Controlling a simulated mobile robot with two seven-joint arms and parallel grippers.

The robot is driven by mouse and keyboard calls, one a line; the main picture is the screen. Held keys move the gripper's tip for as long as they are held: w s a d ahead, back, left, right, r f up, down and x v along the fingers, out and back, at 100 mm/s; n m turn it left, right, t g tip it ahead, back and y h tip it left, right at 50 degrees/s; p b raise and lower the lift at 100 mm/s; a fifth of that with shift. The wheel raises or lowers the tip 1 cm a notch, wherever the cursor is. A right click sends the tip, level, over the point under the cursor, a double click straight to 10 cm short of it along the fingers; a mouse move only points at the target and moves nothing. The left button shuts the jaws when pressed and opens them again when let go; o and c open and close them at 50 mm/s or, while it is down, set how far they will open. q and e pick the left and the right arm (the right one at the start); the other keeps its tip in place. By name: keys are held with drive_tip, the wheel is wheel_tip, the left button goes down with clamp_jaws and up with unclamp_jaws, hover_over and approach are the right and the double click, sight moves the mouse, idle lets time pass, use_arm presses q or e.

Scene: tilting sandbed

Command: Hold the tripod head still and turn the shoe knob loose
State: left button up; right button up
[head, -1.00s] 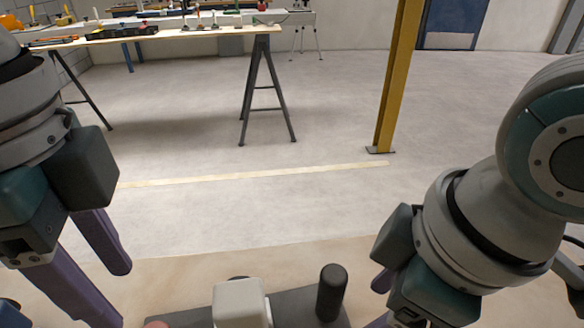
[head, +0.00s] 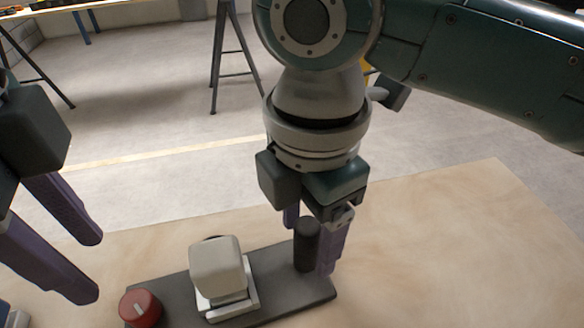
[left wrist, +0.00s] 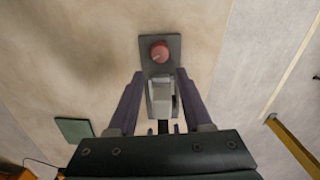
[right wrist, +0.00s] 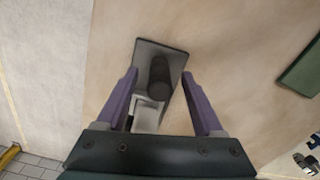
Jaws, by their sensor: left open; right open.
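The tripod head shows as a cream block (head: 216,268) on a dark grey plate (head: 272,311). A red round knob (head: 140,308) with a pale mark is at the plate's left end, and a black upright post (head: 306,245) at its right end. My right gripper (head: 309,249) is open, with a finger on each side of the post; I cannot tell whether they touch it. The right wrist view also shows the post (right wrist: 160,76) between the fingers. My left gripper (head: 95,267) is open and empty, left of the knob; its wrist view shows the knob (left wrist: 159,52) beyond the fingertips.
The plate lies on a tan surface (head: 440,240) with clear room at right. A green flat piece (left wrist: 75,130) lies left in the left wrist view; a green piece (right wrist: 302,72) also shows in the right wrist view. A trestle leg (head: 234,60) stands far behind.

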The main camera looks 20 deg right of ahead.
sight(283, 281)
drive_tip(key=shift+f, duration=2.1)
drive_tip(key=shift+c, duration=0.3)
clamp_jaws()
